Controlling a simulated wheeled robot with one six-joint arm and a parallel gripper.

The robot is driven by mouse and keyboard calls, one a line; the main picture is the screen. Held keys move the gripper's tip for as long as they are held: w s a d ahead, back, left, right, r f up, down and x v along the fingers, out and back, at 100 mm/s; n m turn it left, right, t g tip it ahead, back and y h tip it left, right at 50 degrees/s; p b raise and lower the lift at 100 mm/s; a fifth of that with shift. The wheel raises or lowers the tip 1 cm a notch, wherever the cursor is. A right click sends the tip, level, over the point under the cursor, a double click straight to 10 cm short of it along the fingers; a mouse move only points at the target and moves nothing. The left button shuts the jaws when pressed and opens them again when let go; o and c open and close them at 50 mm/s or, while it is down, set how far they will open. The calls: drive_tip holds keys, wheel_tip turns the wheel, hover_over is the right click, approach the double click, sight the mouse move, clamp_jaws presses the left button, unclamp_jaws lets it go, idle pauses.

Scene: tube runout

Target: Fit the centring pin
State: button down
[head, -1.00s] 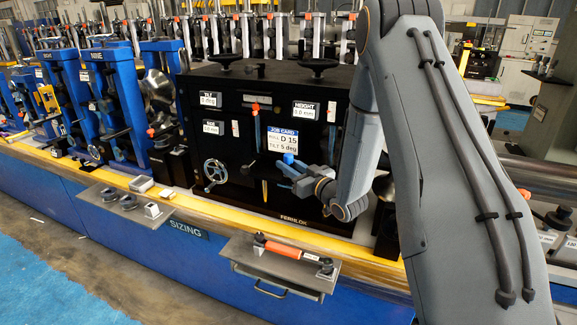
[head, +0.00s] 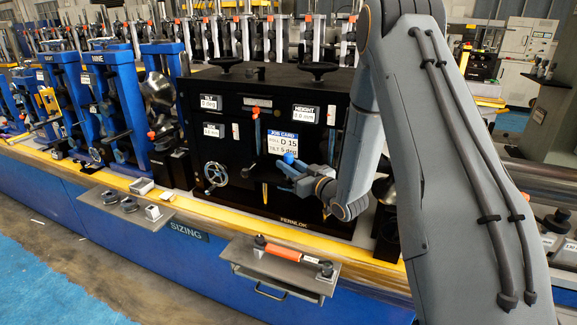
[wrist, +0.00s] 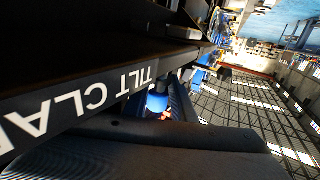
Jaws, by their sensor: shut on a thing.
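My gripper (head: 289,168) is in front of the black machine's front panel, just below the white job card (head: 283,145). It is shut on a blue rounded knob (head: 289,158). In the wrist view the blue knob (wrist: 157,103) sits between the dark jaws, beside a panel edge lettered "TILT CLA…" (wrist: 75,100). An orange-handled bar (head: 280,247) lies on the grey shelf at the front. I cannot tell whether it is the centring pin.
The black machine (head: 330,185) has small displays, a handwheel (head: 215,174) and top knobs. A grey shelf (head: 235,253) juts out in front, with another shelf (head: 90,208) holding small metal parts to its left. Blue roller stands (head: 110,110) stand further left. The floor in front is clear.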

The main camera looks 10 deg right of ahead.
drive_tip(key=shift+f, duration=0.15)
drive_tip(key=shift+f+b, duration=0.45)
drive_tip(key=shift+f, duration=0.1)
drive_tip(key=shift+f, duration=0.1)
idle(1.0)
drive_tip(key=c, duration=1.2)
unclamp_jaws()
drive_tip(key=shift+s+f, duration=0.15)
drive_tip(key=shift+f, duration=0.05)
